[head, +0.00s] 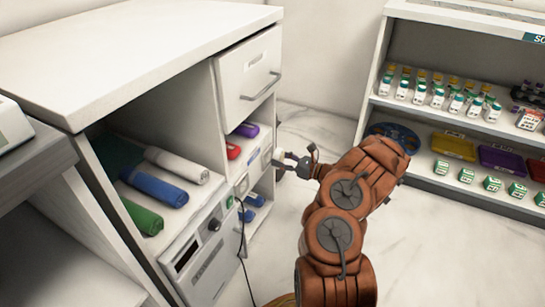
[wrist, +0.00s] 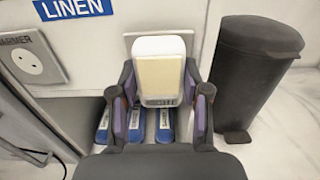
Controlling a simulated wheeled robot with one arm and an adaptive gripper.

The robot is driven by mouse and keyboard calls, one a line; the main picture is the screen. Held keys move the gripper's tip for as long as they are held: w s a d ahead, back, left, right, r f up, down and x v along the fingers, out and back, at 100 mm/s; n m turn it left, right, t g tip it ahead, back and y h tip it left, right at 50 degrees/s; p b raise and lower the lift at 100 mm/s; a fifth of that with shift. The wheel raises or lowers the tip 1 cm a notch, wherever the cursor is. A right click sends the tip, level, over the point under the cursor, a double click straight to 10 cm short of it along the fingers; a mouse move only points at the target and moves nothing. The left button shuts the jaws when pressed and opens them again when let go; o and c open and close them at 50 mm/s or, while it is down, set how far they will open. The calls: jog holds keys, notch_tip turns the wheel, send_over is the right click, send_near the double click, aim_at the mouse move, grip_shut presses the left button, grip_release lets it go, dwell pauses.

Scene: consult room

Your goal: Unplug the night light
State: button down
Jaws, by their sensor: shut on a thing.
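The night light (wrist: 160,74) is a small white block with a cream front panel. In the wrist view it sits between the two fingers of my gripper (wrist: 162,98), which is shut on its sides. A pale plate (wrist: 127,39) shows partly behind the night light. The night light hides most of it, so I cannot tell whether the plug is in it. In the head view my gripper (head: 291,163) is beside the right side of the cabinet, with the night light (head: 279,155) small and pale at its tips.
A dark pedal bin (wrist: 256,75) stands close to the right of my gripper. A socket marked WARMER (wrist: 31,62) is at the left, below a LINEN label (wrist: 74,9). Blue items (wrist: 134,124) lie below. A stocked shelf (head: 460,112) stands at the right.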

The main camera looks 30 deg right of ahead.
jog(key=shift+p+v, duration=0.6)
jog(key=shift+v, duration=0.7)
jog(key=shift+s, duration=0.1)
